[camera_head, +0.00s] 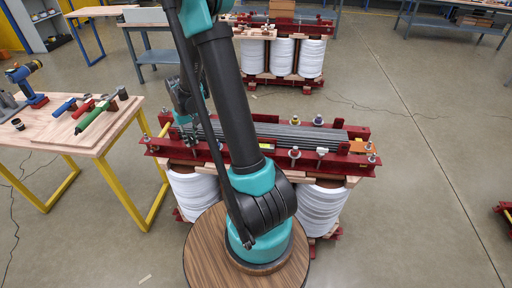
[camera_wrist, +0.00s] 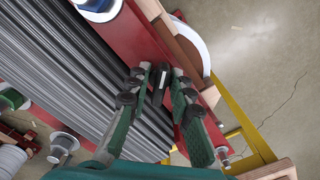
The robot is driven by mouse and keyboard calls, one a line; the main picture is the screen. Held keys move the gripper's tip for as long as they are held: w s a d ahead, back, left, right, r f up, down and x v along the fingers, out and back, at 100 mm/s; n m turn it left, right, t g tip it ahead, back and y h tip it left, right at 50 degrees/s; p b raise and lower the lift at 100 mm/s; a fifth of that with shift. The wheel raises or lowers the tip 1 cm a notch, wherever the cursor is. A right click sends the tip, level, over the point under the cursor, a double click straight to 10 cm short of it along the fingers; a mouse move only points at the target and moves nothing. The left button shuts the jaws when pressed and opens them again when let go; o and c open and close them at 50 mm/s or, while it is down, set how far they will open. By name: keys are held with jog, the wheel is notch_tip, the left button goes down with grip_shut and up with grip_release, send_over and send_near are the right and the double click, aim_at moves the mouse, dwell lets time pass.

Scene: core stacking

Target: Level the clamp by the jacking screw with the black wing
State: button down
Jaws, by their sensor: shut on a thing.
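The red clamp beam (camera_head: 325,162) runs along the front of the stacked core (camera_head: 300,132); it also shows in the wrist view (camera_wrist: 128,28) beside the grey sheet edges. My gripper (camera_wrist: 158,84) is at the beam's left end in the head view, with its two dark green-black fingers closed around a small black upright piece (camera_wrist: 159,74). This piece appears to be the black wing of the jacking screw. The screw's body below it is hidden by the fingers. From these views I cannot tell how level the clamp is.
White coils (camera_head: 320,208) stand under the core. A wooden workbench (camera_head: 62,132) with a drill (camera_head: 27,84) and hand tools is at the left.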

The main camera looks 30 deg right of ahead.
jog(key=m, duration=0.4)
jog(key=shift+m, duration=0.4)
jog(key=m, duration=0.4)
jog(key=shift+m, duration=0.4)
jog(key=c, duration=1.3)
grip_release()
jog(key=shift+r, duration=0.1)
notch_tip(320, 180, up, 12)
jog(key=shift+f, duration=0.1)
